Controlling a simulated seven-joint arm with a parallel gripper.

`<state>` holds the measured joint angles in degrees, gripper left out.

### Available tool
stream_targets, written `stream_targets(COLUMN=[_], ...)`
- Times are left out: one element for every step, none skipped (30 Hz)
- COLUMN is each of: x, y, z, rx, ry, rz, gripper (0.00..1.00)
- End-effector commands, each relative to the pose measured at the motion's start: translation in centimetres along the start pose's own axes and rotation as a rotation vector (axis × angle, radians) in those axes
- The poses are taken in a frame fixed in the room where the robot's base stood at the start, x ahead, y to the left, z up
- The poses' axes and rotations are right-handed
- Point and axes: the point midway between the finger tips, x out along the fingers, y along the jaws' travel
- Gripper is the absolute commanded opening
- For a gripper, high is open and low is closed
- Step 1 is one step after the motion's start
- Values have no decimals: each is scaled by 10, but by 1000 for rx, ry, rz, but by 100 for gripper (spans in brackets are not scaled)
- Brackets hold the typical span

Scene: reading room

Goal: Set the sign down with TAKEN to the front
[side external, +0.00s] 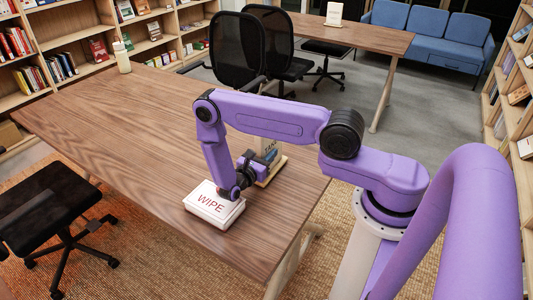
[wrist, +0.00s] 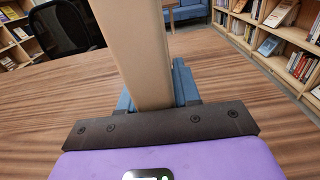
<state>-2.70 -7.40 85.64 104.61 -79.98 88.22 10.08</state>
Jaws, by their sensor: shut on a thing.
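The sign (side external: 273,171) is a pale board with a foot, partly behind my arm in the side view. Dark letters that look like the start of TAKEN show on its face towards that camera. My gripper (side external: 266,156) is shut on the sign. In the wrist view, the sign's plain beige edge (wrist: 137,45) rises between the blue fingers of my gripper (wrist: 155,88), and no lettering shows there. The sign looks about upright. Its foot is at or just above the wooden table (side external: 130,120); I cannot tell whether it touches.
A white box marked WIPE (side external: 214,204) lies on the table just left of the sign, close to my wrist. A pale bottle (side external: 122,58) stands at the far left corner. The table's middle and left are clear. Black chairs (side external: 238,50) stand behind.

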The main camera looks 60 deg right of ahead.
Motion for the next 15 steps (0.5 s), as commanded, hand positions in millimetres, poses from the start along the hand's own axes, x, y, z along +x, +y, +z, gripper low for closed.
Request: stream_targets(x=[0, 0, 0, 0, 0, 0, 0, 0, 0, 0, 0, 0, -1, -2, -5], y=[0, 0, 0, 0, 0, 0, 0, 0, 0, 0, 0, 0, 0, 0, 0], z=[1, 1, 1, 1, 0, 0, 0, 0, 0, 0, 0, 0, 0, 0, 0], rx=[0, 0, 0, 0, 0, 0, 0, 0, 0, 0, 0, 0, 0, 0, 0], ry=[-2, -2, -2, -2, -2, -1, -1, -1, -1, -1, 1, 1, 1, 1, 1], rz=[0, 0, 0, 0, 0, 0, 0, 0, 0, 0, 0, 1, 1, 2, 3], gripper=[35, 45, 58, 62, 62, 62, 62, 62, 62, 62, 62, 62, 62, 62, 62])
